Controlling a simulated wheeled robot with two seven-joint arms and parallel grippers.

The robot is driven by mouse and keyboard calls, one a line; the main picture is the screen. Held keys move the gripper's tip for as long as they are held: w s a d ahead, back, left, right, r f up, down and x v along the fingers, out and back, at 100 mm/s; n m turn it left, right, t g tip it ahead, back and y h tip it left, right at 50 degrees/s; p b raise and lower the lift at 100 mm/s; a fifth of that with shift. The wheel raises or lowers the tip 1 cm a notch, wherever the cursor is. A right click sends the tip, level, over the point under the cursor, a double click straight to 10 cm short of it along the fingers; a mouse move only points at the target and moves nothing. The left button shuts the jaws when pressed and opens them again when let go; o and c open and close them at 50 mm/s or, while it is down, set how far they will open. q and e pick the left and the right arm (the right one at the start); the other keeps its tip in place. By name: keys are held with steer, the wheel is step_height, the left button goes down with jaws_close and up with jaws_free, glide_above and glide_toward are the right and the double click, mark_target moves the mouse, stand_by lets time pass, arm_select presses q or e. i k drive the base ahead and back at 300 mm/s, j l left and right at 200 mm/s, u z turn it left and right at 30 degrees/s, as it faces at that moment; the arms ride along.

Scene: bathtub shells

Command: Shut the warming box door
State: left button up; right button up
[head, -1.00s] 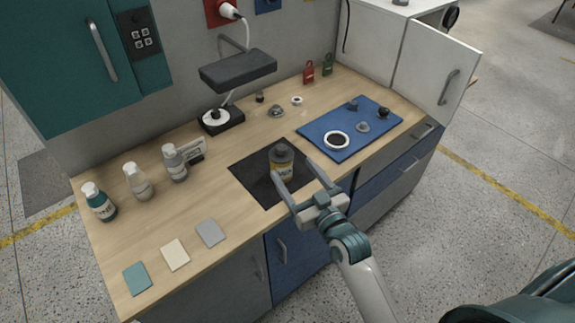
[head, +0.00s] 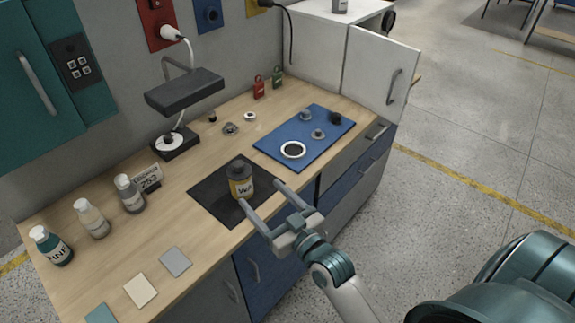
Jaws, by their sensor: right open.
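The white warming box (head: 315,48) stands at the far right end of the counter. Its white door (head: 372,70) is swung open and stands out to the right, with a grey bar handle (head: 394,86) on the face toward me. The inside of the box is hidden. My right gripper (head: 262,196) is open and empty over the counter's front edge. Its fingertips are just in front of a dark-capped jar with a yellow label (head: 241,183), well short of the door. My left gripper is not in view.
The jar stands on a black mat (head: 207,198). A blue mat (head: 327,150) with a white ring and small knobs lies between it and the box. A lamp (head: 185,92) overhangs the counter behind. Several bottles stand at left. Floor right of the door is clear.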

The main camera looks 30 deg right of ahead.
mark_target(379, 72)
steer(key=z, duration=1.45)
steer(key=i+j+u, duration=0.1)
steer(key=i+u, duration=0.15)
steer(key=i, duration=0.1)
